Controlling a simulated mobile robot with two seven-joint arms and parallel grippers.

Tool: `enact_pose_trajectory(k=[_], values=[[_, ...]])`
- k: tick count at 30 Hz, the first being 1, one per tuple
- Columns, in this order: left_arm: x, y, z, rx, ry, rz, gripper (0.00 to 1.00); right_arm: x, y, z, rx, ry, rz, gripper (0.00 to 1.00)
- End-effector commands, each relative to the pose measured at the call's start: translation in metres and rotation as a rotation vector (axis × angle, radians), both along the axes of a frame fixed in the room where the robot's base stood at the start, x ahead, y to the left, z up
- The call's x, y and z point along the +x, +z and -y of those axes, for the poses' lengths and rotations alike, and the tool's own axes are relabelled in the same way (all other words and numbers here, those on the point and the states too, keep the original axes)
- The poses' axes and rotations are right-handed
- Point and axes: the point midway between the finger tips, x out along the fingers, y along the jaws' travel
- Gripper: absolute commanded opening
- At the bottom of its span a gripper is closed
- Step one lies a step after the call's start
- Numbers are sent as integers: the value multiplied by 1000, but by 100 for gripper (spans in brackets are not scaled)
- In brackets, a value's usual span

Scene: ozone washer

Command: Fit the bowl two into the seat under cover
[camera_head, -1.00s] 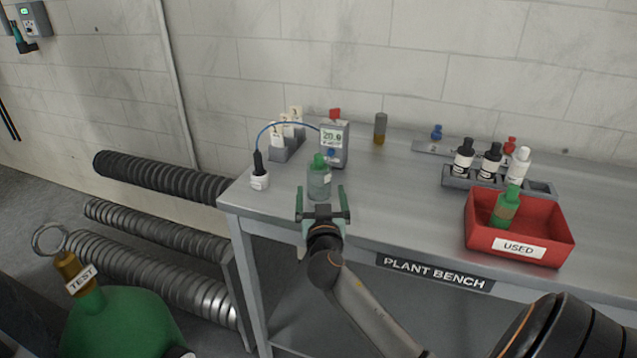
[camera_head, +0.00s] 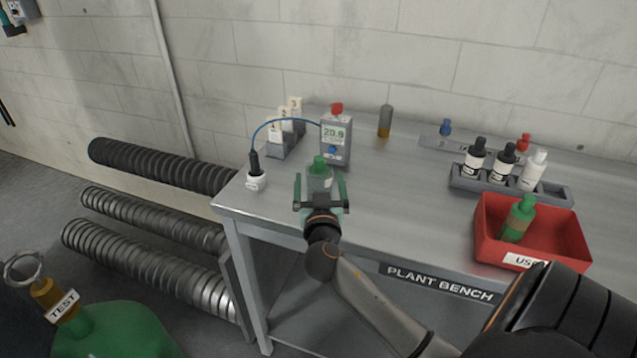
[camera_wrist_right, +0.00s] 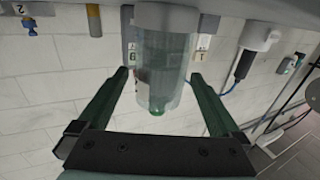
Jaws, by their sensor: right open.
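A clear grey-green vessel (camera_head: 320,178) with a green top stands upright near the bench's front edge, before the grey meter. I see no "two" mark on it, so I cannot tell if it is bowl two. My right gripper (camera_head: 319,188) is open, with one finger on each side of the vessel. In the right wrist view the vessel (camera_wrist_right: 161,60) shows inverted between the spread fingers of the gripper (camera_wrist_right: 158,76), with gaps on both sides. I cannot make out a seat under a cover. My left gripper is out of view.
The grey meter (camera_head: 336,141) stands just behind, its blue cable running to a white-capped probe (camera_head: 256,180). A rack of white cards (camera_head: 285,140), an amber vial (camera_head: 385,122), a bottle rack (camera_head: 510,187) and a red bin (camera_head: 485,230) share the bench. Its middle is clear.

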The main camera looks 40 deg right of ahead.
Motion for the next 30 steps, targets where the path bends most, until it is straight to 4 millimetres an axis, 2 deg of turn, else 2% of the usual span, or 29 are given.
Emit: enact_pose_trajectory(k=[8,30], values=[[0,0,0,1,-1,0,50,0,0,0,0,0,0,99],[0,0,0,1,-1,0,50,0,0,0,0,0,0,16]])
